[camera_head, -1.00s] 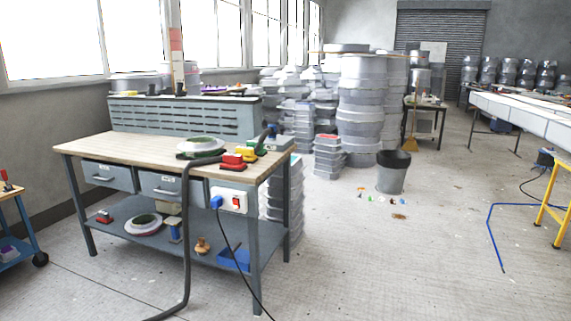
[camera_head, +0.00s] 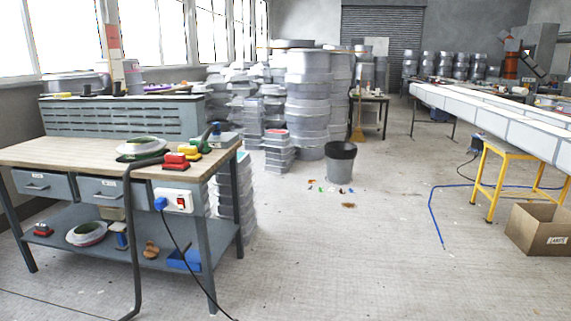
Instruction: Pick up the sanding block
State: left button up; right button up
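The workbench (camera_head: 75,152) stands at the left, with a wooden top and a grey lower shelf. A red block-shaped item (camera_head: 175,161) sits near its right front edge, next to a yellow-topped item (camera_head: 195,147). Another small red item (camera_head: 43,230) lies on the lower shelf at the left. I cannot tell for sure which of these is the sanding block. Neither of my grippers is in view.
A white and green roll (camera_head: 141,146) lies on the bench. A dark bent tube (camera_head: 131,240) and a black cable (camera_head: 190,262) run down its front. A bin (camera_head: 340,165), yellow trestle (camera_head: 484,180) and cardboard box (camera_head: 535,228) stand right. The middle floor is mostly clear.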

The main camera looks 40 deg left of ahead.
aim_at(177, 162)
jog(key=l+z, duration=0.65)
jog(key=i+l+z, duration=0.1)
jog(key=l, duration=0.25)
jog(key=i+l+z, duration=0.1)
jog(key=i+l, duration=0.2)
jog(key=i+l+u, duration=0.2)
jog(key=i+l, duration=0.45)
jog(key=i+u, duration=0.45)
jog(key=i+l+u, duration=0.15)
jog(key=i+u, duration=0.6)
jog(key=i, duration=0.2)
jog(key=i+u, duration=0.35)
jog(key=i, duration=0.15)
jog(key=i+l+u, duration=0.1)
jog(key=i+u, duration=0.15)
jog(key=i, duration=0.95)
jog(key=i+u, duration=0.35)
jog(key=i, duration=0.15)
jog(key=i+l+u, duration=0.1)
jog(key=i+u, duration=0.85)
jog(key=u, duration=0.15)
jog(key=i+l+u, duration=0.1)
jog(key=i+u, duration=0.25)
jog(key=k, duration=0.05)
